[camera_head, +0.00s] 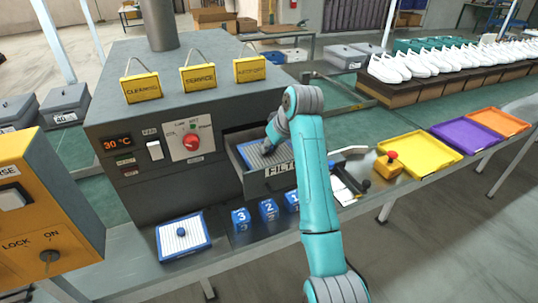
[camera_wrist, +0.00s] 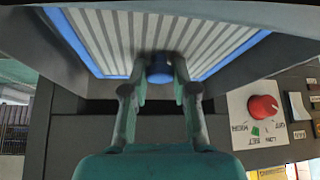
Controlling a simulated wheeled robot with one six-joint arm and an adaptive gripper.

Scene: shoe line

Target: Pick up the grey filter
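The grey filter, a pleated panel with a blue frame (camera_head: 262,153), lies in the open drawer marked FILTER (camera_head: 283,178) on the front of the dark machine. In the wrist view its grey pleats (camera_wrist: 110,35) and its blue round knob (camera_wrist: 159,70) show. My gripper (camera_wrist: 160,66) reaches into the drawer from above, with a fingertip against each side of the knob. The fingers look shut on it. In the head view my arm hides part of the drawer, and the fingertips are hard to make out.
A second, whiter filter with a blue frame (camera_head: 166,243) lies on the table at front left. Blue numbered blocks (camera_head: 241,219) stand in front of the drawer. A red button on a yellow base (camera_head: 390,164) and yellow, purple and orange trays (camera_head: 440,160) are to the right.

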